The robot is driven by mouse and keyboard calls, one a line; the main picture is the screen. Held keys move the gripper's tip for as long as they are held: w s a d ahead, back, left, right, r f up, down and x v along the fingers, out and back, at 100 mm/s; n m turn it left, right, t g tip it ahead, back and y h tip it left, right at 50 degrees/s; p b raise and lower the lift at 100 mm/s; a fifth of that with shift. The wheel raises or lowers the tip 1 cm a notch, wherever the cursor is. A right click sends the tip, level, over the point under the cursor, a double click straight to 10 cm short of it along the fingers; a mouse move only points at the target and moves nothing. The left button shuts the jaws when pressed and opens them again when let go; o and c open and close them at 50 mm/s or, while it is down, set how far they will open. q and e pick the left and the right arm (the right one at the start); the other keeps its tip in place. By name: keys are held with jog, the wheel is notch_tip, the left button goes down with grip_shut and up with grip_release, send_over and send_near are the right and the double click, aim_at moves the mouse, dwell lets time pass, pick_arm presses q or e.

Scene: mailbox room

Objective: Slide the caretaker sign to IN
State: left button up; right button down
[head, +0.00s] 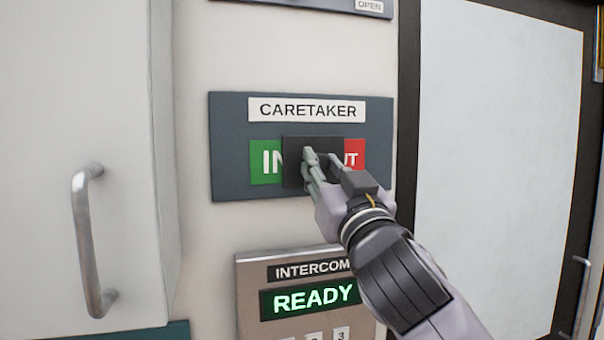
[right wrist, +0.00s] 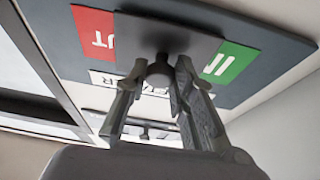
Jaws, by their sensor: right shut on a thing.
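The caretaker sign (head: 230,120) is a dark blue-grey board on the wall with a white CARETAKER label. A dark sliding plate (head: 296,147) sits mid-track, covering the right part of the green IN field (head: 263,161) and the left part of the red OUT field (head: 355,154). My right gripper (head: 321,160) is at the plate's front. In the right wrist view its fingers (right wrist: 158,82) are closed around the plate's small dark knob (right wrist: 160,68). That view also shows the plate (right wrist: 175,35) with parts of both coloured fields beside it. My left gripper is not in view.
An intercom panel (head: 250,290) reading READY is below the sign. A pale door with a metal handle (head: 86,240) stands at the left. A dark-framed pale panel (head: 495,150) is at the right. Another board (head: 325,6) is partly visible above.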

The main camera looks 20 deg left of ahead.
jog(key=w+d, duration=0.2)
jog(key=d, duration=0.1)
jog(key=shift+w+d+f, duration=0.15)
jog(key=shift+w, duration=0.05)
jog(key=shift+w+d, duration=0.1)
jog(key=shift+d, duration=0.1)
jog(key=shift+w+d, duration=0.25)
jog(key=shift+d, duration=0.15)
jog(key=c, duration=1.8)
grip_release()
jog(key=o, duration=0.5)
jog(key=shift+w+d, duration=0.1)
jog(key=shift+d, duration=0.05)
jog(key=shift+c, duration=0.2)
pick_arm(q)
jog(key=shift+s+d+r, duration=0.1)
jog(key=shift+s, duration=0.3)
pick_arm(e)
send_near(343, 151)
jog(key=v, duration=0.6)
jog(key=shift+d+f, duration=0.2)
jog(key=shift+d, duration=0.2)
